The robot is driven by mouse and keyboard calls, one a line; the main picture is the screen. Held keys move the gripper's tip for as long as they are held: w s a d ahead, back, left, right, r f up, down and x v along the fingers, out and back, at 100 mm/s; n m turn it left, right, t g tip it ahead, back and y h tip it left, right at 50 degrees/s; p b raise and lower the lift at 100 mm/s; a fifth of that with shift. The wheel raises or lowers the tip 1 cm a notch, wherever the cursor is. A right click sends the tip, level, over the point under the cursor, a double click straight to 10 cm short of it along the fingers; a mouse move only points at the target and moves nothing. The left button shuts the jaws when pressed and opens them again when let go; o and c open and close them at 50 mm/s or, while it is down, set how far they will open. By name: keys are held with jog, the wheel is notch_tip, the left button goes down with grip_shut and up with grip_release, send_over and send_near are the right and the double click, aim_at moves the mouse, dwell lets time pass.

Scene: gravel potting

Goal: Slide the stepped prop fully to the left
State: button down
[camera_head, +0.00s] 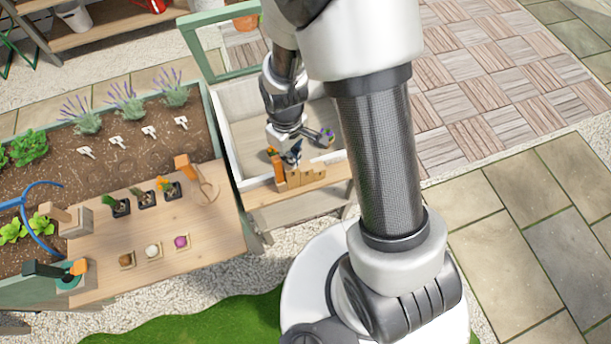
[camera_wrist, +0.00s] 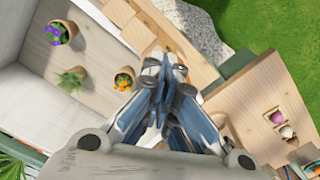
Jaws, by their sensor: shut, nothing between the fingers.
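The stepped prop (camera_head: 305,177) is a light wooden block with steps on top. It sits at the front edge of the white box, and it also shows in the wrist view (camera_wrist: 132,24) above the fingers. My gripper (camera_head: 293,160) is shut and empty, pointing down at the left end of the prop. In the wrist view its fingertips (camera_wrist: 164,66) are close together beside the prop. I cannot tell whether they touch it. The gripper hides part of the prop's left end.
The white box (camera_head: 236,130) has a raised green-framed lid (camera_head: 187,42). Inside are a purple-flowered pot (camera_wrist: 62,32), a green plant (camera_wrist: 70,82) and an orange-flowered pot (camera_wrist: 123,82) near the fingers. A wooden potting table (camera_head: 215,236) with small pots stands left.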

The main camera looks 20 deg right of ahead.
aim_at(273, 159)
jog(key=shift+a, duration=2.2)
jog(key=shift+r+p, duration=3.15)
jog(key=shift+r, duration=0.9)
